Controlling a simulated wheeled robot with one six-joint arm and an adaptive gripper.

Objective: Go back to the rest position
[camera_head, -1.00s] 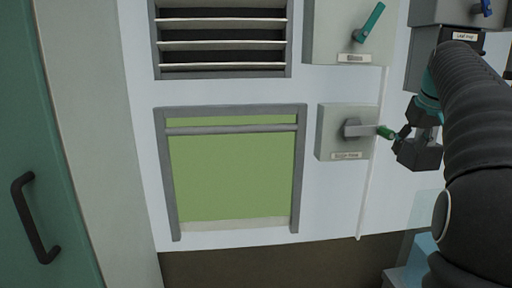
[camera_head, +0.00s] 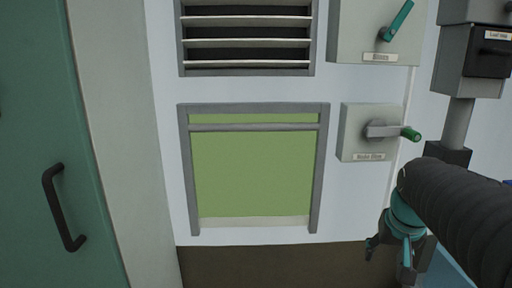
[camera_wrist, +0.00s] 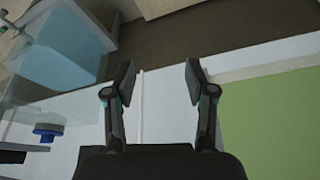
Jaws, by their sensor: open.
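My gripper (camera_head: 388,262) hangs low at the bottom right in the head view, below the green-tipped lever switch (camera_head: 385,131) and apart from it. In the wrist view my gripper (camera_wrist: 160,80) shows both fingers spread apart with nothing between them. The switch lever points right, with its green tip at the right end. My dark ribbed arm comes in from the right edge.
A green panel in a grey frame (camera_head: 185,170) is left of the switch. Above are a louvred vent (camera_head: 248,43) and a teal-handled switch (camera_head: 397,20). A grey box (camera_head: 487,50) stands at upper right. A light-blue box (camera_wrist: 60,45) shows in the wrist view.

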